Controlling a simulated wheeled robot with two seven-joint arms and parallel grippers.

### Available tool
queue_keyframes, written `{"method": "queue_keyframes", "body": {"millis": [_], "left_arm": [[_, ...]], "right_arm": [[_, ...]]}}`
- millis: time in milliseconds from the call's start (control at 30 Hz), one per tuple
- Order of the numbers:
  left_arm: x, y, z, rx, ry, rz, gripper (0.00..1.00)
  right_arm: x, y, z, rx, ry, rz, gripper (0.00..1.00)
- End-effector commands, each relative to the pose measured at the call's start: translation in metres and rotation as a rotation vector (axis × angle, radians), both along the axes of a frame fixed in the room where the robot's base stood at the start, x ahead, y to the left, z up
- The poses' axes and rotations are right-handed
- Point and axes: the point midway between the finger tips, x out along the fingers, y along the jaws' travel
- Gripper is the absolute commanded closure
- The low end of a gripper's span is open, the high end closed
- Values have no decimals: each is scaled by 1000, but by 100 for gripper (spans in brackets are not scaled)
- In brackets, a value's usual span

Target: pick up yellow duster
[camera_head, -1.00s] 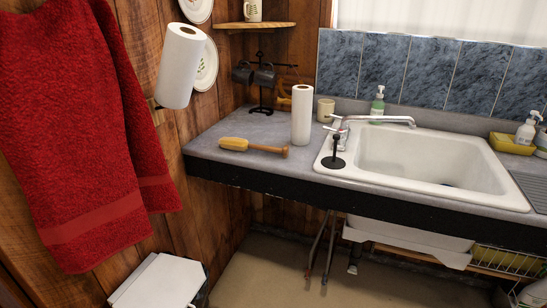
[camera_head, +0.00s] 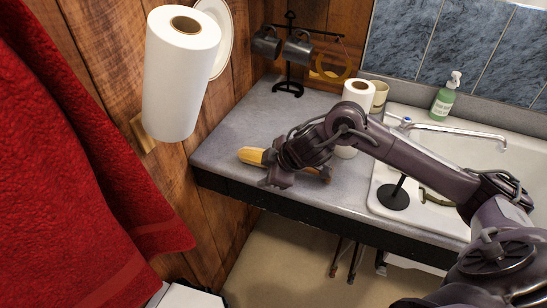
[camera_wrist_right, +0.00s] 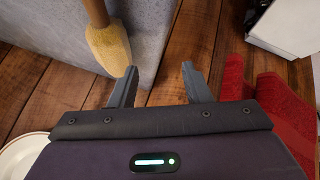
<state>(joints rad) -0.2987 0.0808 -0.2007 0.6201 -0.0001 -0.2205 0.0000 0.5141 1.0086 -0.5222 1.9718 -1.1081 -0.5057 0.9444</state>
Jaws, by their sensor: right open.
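The yellow duster (camera_head: 252,156) lies on the grey countertop (camera_head: 232,135) near its left end. Its yellow head shows, while my right gripper hides much of its wooden handle in the head view. My right gripper (camera_head: 271,180) is at the duster, over the counter's front part. In the right wrist view the gripper (camera_wrist_right: 160,80) has its two fingers apart with nothing between them. There the duster (camera_wrist_right: 108,48) lies beyond and to the left of the left finger, its handle pointing up. My left gripper is out of view.
A paper towel roll (camera_head: 183,75) hangs on the wall beside a red towel (camera_head: 70,170). Behind my arm stand another roll (camera_head: 358,92), a mug rack (camera_head: 290,60) and a soap bottle (camera_head: 445,100). The sink (camera_head: 465,152) is at right.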

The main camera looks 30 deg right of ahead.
Motion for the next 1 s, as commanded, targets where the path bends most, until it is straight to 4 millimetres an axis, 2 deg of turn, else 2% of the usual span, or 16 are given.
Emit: {"method": "queue_keyframes", "body": {"millis": [33, 100, 200, 300, 433, 667, 800, 1000], "left_arm": [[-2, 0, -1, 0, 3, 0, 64], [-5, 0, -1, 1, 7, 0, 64], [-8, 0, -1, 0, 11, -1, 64], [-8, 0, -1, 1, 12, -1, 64], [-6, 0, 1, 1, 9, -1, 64], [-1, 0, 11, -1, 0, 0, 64], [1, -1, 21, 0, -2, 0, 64], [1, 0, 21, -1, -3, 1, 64]], "right_arm": [[3, -27, 9, -22, 31, -29, 56], [1, -57, 17, -32, 91, -71, 56], [-6, -92, 30, -36, 161, -136, 56], [-12, -110, 36, -32, 205, -178, 56], [-12, -115, 30, -28, 225, -195, 56], [-3, -109, 6, -27, 226, -192, 56], [3, -104, -14, -27, 225, -194, 56], [11, -102, -32, -29, 220, -193, 56]]}}
